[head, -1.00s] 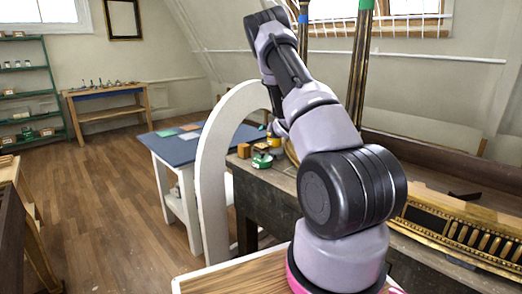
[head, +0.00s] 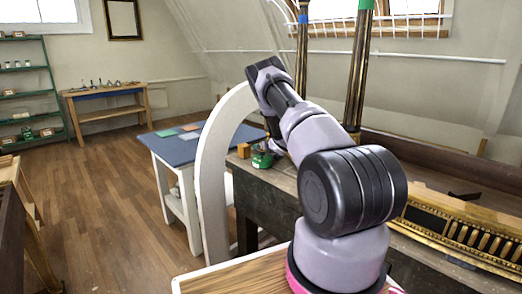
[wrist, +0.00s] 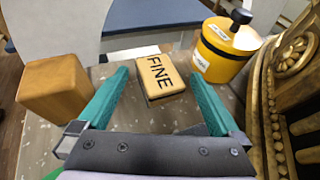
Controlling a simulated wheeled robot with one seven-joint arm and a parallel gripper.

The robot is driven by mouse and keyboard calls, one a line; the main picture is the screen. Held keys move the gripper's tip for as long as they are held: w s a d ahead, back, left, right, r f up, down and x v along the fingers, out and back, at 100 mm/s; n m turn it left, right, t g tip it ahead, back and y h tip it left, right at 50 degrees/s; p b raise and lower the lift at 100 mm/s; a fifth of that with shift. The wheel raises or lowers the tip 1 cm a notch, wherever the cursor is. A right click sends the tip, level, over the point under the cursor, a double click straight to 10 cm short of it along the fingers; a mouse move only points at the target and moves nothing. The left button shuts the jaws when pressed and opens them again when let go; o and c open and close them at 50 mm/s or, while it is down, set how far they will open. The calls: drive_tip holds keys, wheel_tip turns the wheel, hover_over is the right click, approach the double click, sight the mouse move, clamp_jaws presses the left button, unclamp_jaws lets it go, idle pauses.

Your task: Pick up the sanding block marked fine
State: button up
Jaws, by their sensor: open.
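The sanding block marked FINE (wrist: 160,76), tan-topped with a dark lower part, lies on the speckled grey bench top in the wrist view. The lettering faces up and reads clearly, slightly turned. My gripper (wrist: 159,74) is open, its two teal fingers to the left and right of the block in the picture. A gap shows on each side, and I see no contact. In the head view the block cannot be made out behind my arm.
A plain wooden block (wrist: 54,88) stands left of the fingers. A yellow tin (wrist: 222,52) with a black knob stands close at the right, beside gilt moulding (wrist: 283,100). A white arch (head: 212,170) stands by the bench (head: 268,200). A blue-topped table (head: 175,150) lies beyond.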

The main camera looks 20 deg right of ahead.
drive_tip(key=shift+x, duration=0.95)
drive_tip(key=shift+c, duration=0.3)
drive_tip(key=c, duration=1.4)
wheel_tip(320, 180, up, 10)
drive_tip(key=shift+c, duration=0.2)
